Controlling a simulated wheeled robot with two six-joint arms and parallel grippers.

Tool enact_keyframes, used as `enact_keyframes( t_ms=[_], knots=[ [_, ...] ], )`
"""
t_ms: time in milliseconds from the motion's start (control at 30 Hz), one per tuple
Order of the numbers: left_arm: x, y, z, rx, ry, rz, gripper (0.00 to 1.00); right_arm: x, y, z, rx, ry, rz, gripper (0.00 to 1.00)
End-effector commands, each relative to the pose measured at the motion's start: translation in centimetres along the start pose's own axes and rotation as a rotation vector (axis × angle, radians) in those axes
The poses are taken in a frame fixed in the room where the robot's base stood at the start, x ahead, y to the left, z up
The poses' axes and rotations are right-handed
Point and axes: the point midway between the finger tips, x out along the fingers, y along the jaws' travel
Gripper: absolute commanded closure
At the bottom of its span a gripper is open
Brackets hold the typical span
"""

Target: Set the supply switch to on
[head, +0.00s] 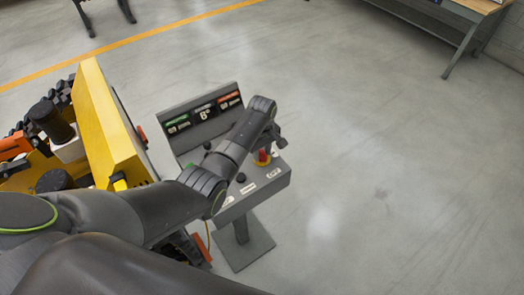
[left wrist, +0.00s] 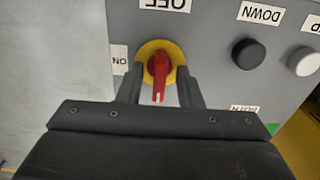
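The supply switch (left wrist: 158,68) is a red rotary handle on a round yellow base, set in a grey panel. In the left wrist view its narrow end, with a pale mark, points down, away from the OFF label (left wrist: 164,4) above it. The ON label (left wrist: 119,58) is to its left. In the head view the switch (head: 262,157) is partly hidden by my left gripper (head: 272,143). My left gripper (left wrist: 160,80) is open, with one finger on each side of the red handle. I cannot tell whether either finger touches it. My right gripper is not in view.
A black DOWN button (left wrist: 248,54) and a white button (left wrist: 304,61) sit beside the switch. The console (head: 262,190) has a display board (head: 203,112) at its back. A yellow machine (head: 107,125) stands close on the left. The floor to the right is clear.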

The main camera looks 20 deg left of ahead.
Motion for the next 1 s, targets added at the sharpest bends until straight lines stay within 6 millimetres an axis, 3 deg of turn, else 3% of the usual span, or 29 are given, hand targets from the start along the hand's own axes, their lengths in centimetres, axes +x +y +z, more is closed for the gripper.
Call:
enact_keyframes(
  t_ms=[100, 333, 667, 1000],
  knots=[
    [0.0, 0.0, 0.0, 0.000, 0.000, 0.000, 0.70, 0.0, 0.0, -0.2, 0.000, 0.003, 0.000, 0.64],
    [-0.1, 0.0, 0.0, 0.000, 0.000, 0.000, 1.00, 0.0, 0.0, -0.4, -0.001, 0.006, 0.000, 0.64],
    [-0.1, 0.0, 0.0, 0.018, 0.000, 0.000, 1.00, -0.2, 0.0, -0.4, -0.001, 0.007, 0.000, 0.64],
    [-0.3, 0.0, 0.0, 0.201, 0.000, 0.000, 1.00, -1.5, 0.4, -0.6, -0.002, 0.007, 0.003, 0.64]
  ],
)
